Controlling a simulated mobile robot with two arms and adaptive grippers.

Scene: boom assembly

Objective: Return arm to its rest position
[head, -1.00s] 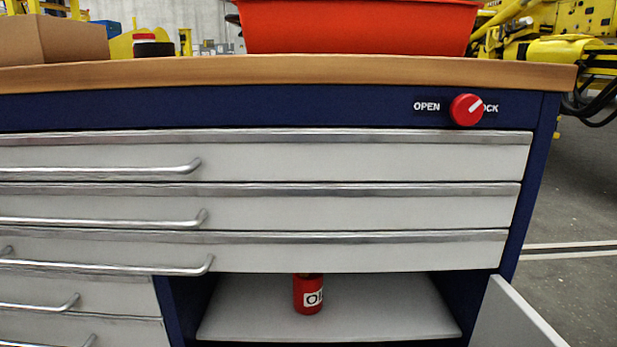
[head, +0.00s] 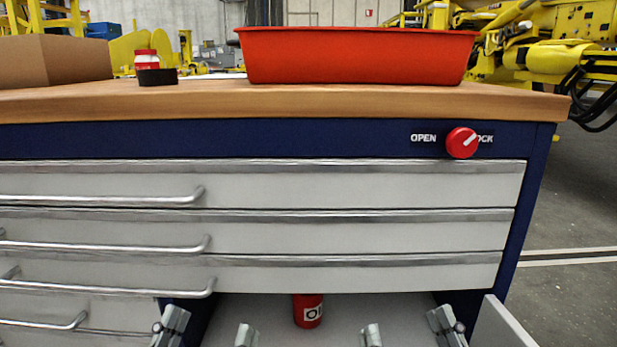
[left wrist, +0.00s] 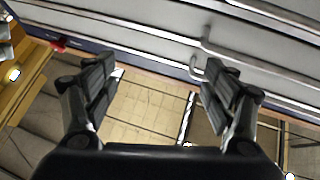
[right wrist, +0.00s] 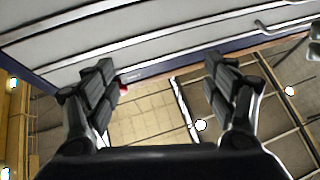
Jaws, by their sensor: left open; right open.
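My left gripper (head: 208,330) shows at the bottom of the head view, its two fingers apart, in front of the cabinet's open lower compartment. My right gripper (head: 408,330) shows to its right, also with fingers apart. Both are empty. In the left wrist view, the left gripper (left wrist: 160,85) has its fingers spread with drawer fronts beyond. In the right wrist view, the right gripper (right wrist: 162,82) is likewise spread and holds nothing. The rest of both arms is out of the head view.
The blue cabinet (head: 300,143) has grey drawers with bar handles and a red knob (head: 462,143). A red can (head: 307,311) stands on the lower shelf, beside an open door (head: 503,325). A red bin (head: 355,57) and cardboard box (head: 50,60) are on the worktop.

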